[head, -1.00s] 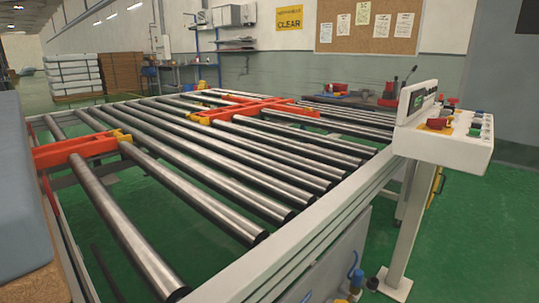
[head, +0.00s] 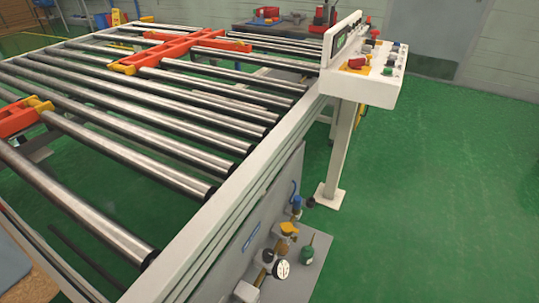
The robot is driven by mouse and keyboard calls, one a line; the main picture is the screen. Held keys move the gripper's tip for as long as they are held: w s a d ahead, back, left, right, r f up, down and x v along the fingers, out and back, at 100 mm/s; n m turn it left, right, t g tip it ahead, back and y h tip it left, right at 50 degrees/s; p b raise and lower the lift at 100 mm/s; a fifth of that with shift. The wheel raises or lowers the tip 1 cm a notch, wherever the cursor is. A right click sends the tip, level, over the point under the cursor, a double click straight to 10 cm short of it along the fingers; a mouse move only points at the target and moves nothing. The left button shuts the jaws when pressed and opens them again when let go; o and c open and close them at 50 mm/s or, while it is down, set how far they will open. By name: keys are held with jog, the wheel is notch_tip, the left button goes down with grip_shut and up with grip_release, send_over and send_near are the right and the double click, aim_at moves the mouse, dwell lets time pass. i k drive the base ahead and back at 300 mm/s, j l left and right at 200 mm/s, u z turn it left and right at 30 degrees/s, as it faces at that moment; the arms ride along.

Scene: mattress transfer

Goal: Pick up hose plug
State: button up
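My gripper is not in view. I cannot make out the hose plug for certain. Small fittings cluster low on the grey panel at the conveyor's near side: a blue fitting with a hose (head: 296,203), a yellow knob (head: 289,228), a white round gauge (head: 282,269) and a dark green can-like part (head: 306,255). These parts sit on or above a grey ledge (head: 303,281) close to the floor. Any of them may hold the plug, but they are too small to tell.
The roller conveyor (head: 130,125) with orange transfer arms (head: 180,47) fills the left. A control console (head: 365,65) stands on a white post (head: 341,155) at its right end. The green floor (head: 430,180) to the right is clear.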

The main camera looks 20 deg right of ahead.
aim_at(296, 204)
jog(key=i+l, duration=0.8)
jog(key=l, duration=0.2)
jog(key=i+l+z, duration=0.15)
jog(key=i+l, duration=0.65)
jog(key=l, duration=0.2)
